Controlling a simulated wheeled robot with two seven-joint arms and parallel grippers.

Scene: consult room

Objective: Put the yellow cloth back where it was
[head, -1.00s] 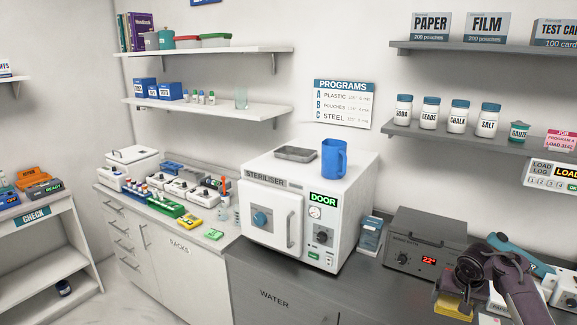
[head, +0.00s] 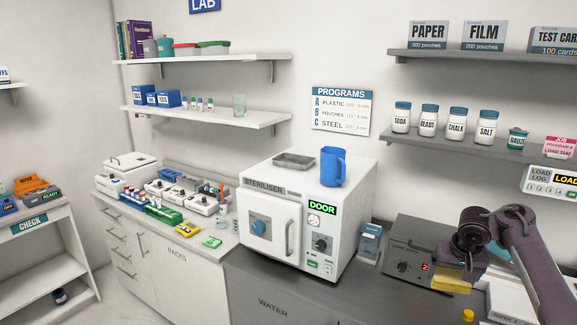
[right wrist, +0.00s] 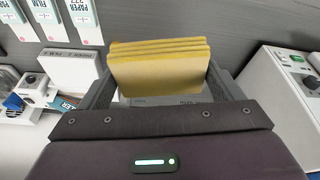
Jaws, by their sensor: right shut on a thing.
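The yellow cloth (head: 457,282) is a folded, layered pad. My right gripper (head: 452,271) is shut on it and holds it in front of the grey heat sealer box (head: 405,262), partly covering that box in the head view. In the right wrist view the cloth (right wrist: 158,72) sits between the two grey fingers, with its folded layers facing up in the picture. I cannot tell how high it hangs above the counter. My left gripper is not in view.
The white steriliser (head: 300,225) stands left of the sealer, with a blue jug (head: 332,167) and a metal tray (head: 293,161) on top. The dark counter (head: 395,300) in front of the sealer looks clear.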

